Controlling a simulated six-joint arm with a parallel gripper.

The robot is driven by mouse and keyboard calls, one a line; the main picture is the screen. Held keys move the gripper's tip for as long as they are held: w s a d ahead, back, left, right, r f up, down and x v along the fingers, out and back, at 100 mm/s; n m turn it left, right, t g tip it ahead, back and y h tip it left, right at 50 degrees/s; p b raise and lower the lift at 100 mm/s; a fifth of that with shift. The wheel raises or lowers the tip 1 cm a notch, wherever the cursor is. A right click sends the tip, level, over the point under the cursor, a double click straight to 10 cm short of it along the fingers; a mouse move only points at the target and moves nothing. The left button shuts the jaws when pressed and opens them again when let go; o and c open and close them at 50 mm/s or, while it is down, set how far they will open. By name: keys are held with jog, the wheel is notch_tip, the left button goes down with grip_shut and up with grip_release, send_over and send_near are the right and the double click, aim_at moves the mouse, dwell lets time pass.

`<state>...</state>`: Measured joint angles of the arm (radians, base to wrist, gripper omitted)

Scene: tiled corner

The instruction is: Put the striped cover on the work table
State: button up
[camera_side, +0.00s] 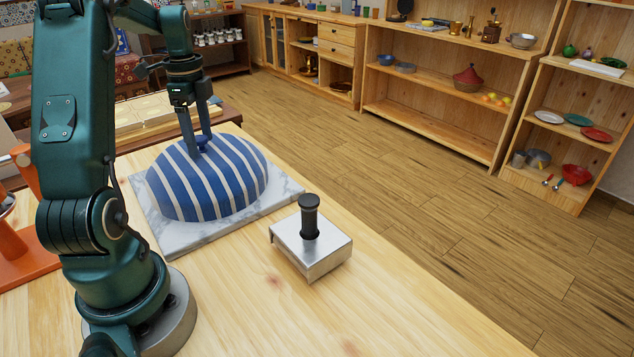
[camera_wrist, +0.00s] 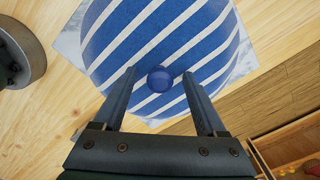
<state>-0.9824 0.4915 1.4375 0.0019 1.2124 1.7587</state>
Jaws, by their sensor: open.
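The striped cover (camera_side: 208,182) is a blue and white dome with a small blue knob on top. It sits on a grey-white marble slab (camera_side: 176,242) on the wooden work table (camera_side: 235,300). My gripper (camera_side: 202,143) is at the top of the dome, fingers pointing down on either side of the knob. In the wrist view the knob (camera_wrist: 160,79) lies between the two open fingers (camera_wrist: 158,82), with a gap on each side. The striped cover (camera_wrist: 150,38) fills the upper part of that view. What is under the cover is hidden.
A metal block with a black handle (camera_side: 310,243) stands on the table right of the slab. An orange stand (camera_side: 22,250) is at the left edge. Bare table lies in front of the slab. Wooden shelves (camera_side: 440,90) stand across the floor.

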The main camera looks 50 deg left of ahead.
jog(key=shift+f, duration=0.25)
jog(key=shift+c, duration=0.3)
grip_shut()
dwell(1.0)
